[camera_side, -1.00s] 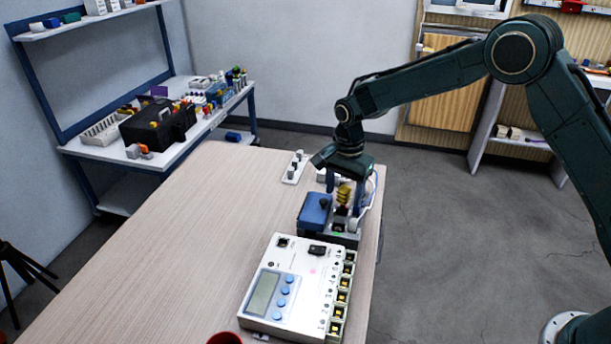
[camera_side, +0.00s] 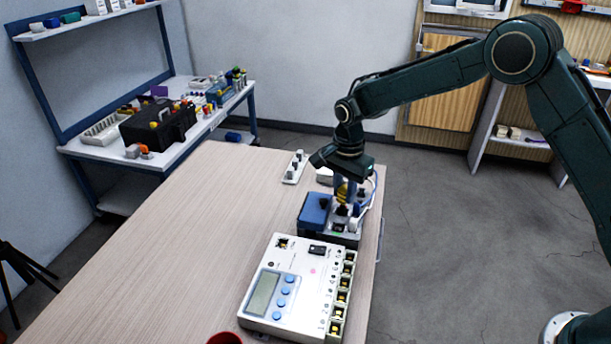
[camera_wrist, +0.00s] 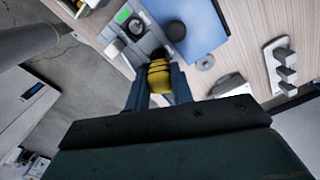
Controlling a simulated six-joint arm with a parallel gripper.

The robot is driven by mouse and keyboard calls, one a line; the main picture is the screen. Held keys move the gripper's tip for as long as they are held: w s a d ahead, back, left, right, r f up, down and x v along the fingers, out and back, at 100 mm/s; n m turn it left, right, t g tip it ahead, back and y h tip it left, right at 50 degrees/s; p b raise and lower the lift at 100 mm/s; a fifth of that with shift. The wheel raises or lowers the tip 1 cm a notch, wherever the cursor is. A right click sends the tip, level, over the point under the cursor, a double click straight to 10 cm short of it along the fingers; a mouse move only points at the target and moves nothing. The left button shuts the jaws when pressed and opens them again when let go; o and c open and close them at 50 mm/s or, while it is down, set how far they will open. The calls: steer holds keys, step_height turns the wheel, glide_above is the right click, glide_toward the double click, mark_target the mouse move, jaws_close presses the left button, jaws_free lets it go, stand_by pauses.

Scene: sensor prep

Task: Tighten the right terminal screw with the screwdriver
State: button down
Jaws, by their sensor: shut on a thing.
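My gripper (camera_side: 343,187) is above the far right part of the table, pointing down. Its blue fingers, seen also in the wrist view (camera_wrist: 158,88), are shut on the yellow-and-black handle of the screwdriver (camera_wrist: 160,75). The yellow handle also shows between the fingers in the side view (camera_side: 342,191).
A white meter box (camera_side: 268,323) with blue buttons and a row of terminals stands in front of the device. A white rack with grey pegs (camera_side: 295,167) lies behind it. A red cup (camera_side: 225,338) is at the front edge. The left part of the table (camera_side: 190,230) is clear.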

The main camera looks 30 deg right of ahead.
steer(key=m, duration=0.4)
steer(key=shift+m, duration=0.3)
steer(key=m, duration=0.4)
steer(key=shift+m, duration=0.3)
steer(key=m, duration=0.4)
steer(key=shift+m, duration=2.3)
steer(key=c, duration=0.9)
jaws_free()
